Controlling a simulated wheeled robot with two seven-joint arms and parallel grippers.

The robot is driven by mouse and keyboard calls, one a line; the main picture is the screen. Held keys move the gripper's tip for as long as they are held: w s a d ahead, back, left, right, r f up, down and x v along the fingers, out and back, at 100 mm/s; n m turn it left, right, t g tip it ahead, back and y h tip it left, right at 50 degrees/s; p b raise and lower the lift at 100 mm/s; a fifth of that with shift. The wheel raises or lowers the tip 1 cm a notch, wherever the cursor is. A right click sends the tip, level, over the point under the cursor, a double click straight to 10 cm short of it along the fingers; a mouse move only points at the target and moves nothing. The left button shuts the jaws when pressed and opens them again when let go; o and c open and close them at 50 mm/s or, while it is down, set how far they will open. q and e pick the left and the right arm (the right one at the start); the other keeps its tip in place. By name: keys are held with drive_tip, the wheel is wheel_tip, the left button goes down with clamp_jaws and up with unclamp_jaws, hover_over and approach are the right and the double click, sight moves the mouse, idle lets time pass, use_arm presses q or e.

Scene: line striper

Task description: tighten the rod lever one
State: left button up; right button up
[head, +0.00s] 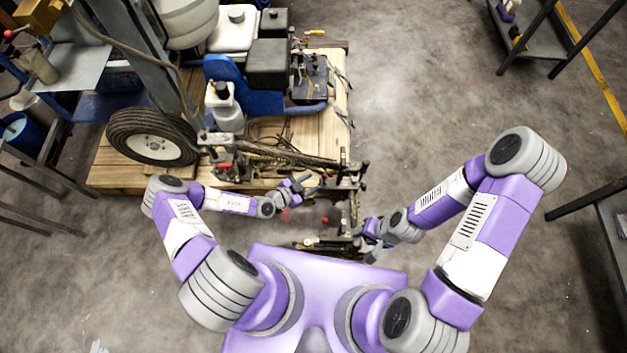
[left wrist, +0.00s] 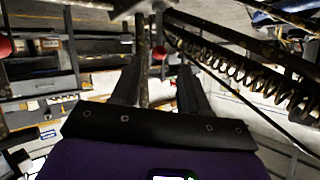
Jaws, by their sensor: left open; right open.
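The line striper's rod assembly (head: 325,190) is in front of me, with dark bars and small red knobs. One red knob (head: 325,220) shows between my two grippers; I cannot tell which knob is on rod lever one. My left gripper (head: 308,186) is open at the bars in the head view. In the left wrist view its two dark fingers (left wrist: 160,80) are apart, with a thin upright rod and a small red knob (left wrist: 159,52) showing between and beyond them. Contact cannot be told. My right gripper (head: 366,236) is open at the right end of the assembly.
The striper's wooden deck (head: 110,176) carries a wheel (head: 152,137), a blue frame and an engine (head: 268,63). A coil spring (left wrist: 235,72) runs close on the right in the left wrist view. Bare floor lies to the right; a metal table (head: 612,225) stands at the right edge.

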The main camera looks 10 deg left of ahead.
use_arm(q)
drive_tip(key=shift+c, duration=0.3)
drive_tip(key=shift+a, duration=0.1)
drive_tip(key=shift+c, duration=1.3)
drive_tip(key=shift+s+a+f+m, duration=0.1)
drive_tip(key=shift+s+a+m, duration=0.2)
drive_tip(key=shift+m, duration=0.5)
drive_tip(key=shift+c, duration=1.1)
drive_tip(key=a+m, duration=0.1)
drive_tip(key=s+m, duration=0.1)
drive_tip(key=m, duration=0.1)
drive_tip(key=s+a+m+p, duration=0.1)
drive_tip(key=m, duration=0.1)
drive_tip(key=shift+a+f, duration=0.1)
drive_tip(key=shift+a, duration=0.25)
clamp_jaws()
drive_tip(key=s+a+m+h, duration=0.1)
drive_tip(key=s+a+m, duration=0.3)
drive_tip(key=m, duration=0.6)
drive_tip(key=d+r+b+x, duration=0.1)
drive_tip(key=r+x, duration=0.1)
drive_tip(key=x, duration=1)
drive_tip(key=shift+w+d+g+b, duration=0.25)
drive_tip(key=shift+w+g+b, duration=0.05)
drive_tip(key=shift+b, duration=0.1)
drive_tip(key=shift+w+a+r, duration=0.1)
drive_tip(key=shift+a+r, duration=0.05)
drive_tip(key=shift+w, duration=0.1)
